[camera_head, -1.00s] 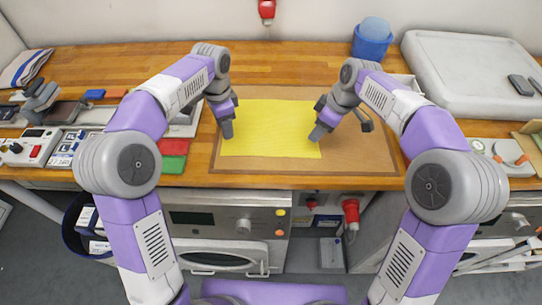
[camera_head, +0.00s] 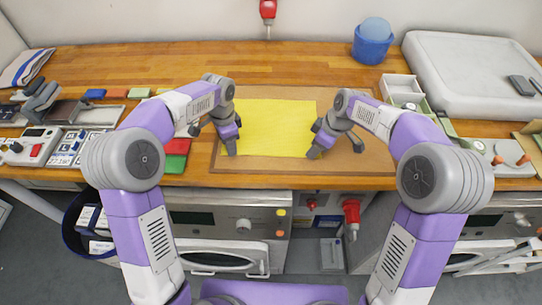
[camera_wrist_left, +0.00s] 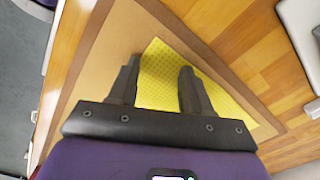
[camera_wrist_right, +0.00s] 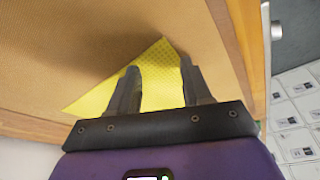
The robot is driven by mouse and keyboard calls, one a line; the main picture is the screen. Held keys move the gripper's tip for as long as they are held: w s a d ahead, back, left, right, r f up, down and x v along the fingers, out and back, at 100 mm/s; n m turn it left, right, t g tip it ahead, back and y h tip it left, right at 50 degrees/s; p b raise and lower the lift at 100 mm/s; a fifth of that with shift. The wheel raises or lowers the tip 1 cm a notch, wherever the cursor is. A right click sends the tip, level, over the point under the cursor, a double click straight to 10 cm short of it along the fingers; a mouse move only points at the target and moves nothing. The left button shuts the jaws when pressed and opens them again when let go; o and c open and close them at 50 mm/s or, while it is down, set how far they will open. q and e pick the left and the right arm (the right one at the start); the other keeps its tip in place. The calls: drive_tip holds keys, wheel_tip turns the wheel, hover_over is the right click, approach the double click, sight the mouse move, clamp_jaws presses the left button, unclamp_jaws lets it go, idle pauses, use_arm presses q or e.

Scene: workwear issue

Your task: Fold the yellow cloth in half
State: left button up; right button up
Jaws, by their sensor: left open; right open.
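The yellow cloth (camera_head: 275,130) lies flat on a brown mat (camera_head: 365,165) in the head view. My left gripper (camera_head: 231,153) is open at the cloth's near left corner. In the left wrist view the cloth (camera_wrist_left: 165,82) shows between and beyond the open fingers (camera_wrist_left: 160,68). My right gripper (camera_head: 314,154) is open at the near right corner. In the right wrist view a corner of the cloth (camera_wrist_right: 160,75) shows between and around the open fingers (camera_wrist_right: 158,70). The grippers hide parts of both near corners. Whether the fingertips touch the cloth I cannot tell.
A blue bucket (camera_head: 371,47) stands at the back. A white tray (camera_head: 401,87) and a large pale lid-like slab (camera_head: 470,75) are at right. Red and green blocks (camera_head: 176,156), a control box (camera_head: 36,140) and other items sit at left. The wood behind the mat is clear.

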use_arm(q)
drive_tip(key=shift+f, duration=0.15)
use_arm(e)
drive_tip(key=shift+f, duration=0.1)
use_arm(q)
drive_tip(key=shift+c, duration=0.5)
use_arm(e)
drive_tip(key=shift+c, duration=0.5)
use_arm(q)
drive_tip(key=shift+f, duration=0.1)
clamp_jaws()
use_arm(e)
drive_tip(key=shift+s+f, duration=0.1)
clamp_jaws()
